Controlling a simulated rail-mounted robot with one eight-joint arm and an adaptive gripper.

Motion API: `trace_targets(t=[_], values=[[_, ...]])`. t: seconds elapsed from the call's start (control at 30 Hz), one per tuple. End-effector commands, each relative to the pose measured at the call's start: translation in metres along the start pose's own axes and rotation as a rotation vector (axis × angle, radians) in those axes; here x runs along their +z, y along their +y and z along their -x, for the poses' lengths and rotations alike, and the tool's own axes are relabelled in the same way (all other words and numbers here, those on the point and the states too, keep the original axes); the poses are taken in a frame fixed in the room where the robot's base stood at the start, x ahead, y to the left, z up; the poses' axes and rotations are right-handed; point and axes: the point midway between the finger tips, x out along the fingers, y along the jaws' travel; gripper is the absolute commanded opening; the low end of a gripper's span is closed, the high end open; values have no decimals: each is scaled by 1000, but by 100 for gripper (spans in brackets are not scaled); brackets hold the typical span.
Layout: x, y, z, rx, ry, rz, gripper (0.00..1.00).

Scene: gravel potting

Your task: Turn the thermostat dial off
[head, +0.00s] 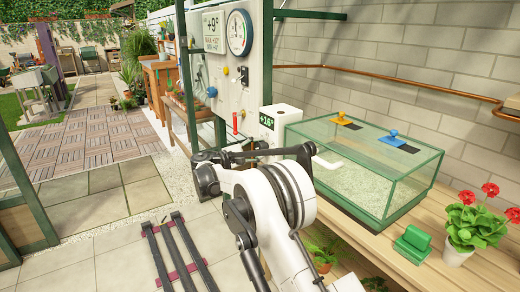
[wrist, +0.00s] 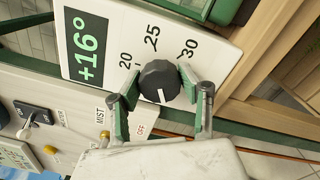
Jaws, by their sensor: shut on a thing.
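The thermostat is a white panel (wrist: 110,20) with a green-on-dark display (wrist: 87,46) reading +16°. The dial's white mark points toward the picture's bottom, not at a number. My gripper (wrist: 159,77) has its two green-padded fingers on either side of the dial, shut on it. In the head view the thermostat (head: 283,112) stands beside the glass tank; the dial is hidden there.
A glass tank (head: 390,190) of pale gravel stands on the wooden bench (head: 420,262). A panel (head: 215,70) with gauges and switches is left of the thermostat. A green block (head: 412,243) and a red-flowered pot (head: 458,250) sit on the bench at right.

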Motion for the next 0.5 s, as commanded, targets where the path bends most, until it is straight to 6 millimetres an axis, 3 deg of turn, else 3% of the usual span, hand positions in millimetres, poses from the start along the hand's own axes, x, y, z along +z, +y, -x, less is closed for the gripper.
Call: trace_targets(t=[0.33,0.37,0.5], values=[[0,-1,0,-1,0,2,11],[0,-1,0,-1,0,2,41],[0,0,0,0,0,1,57]])
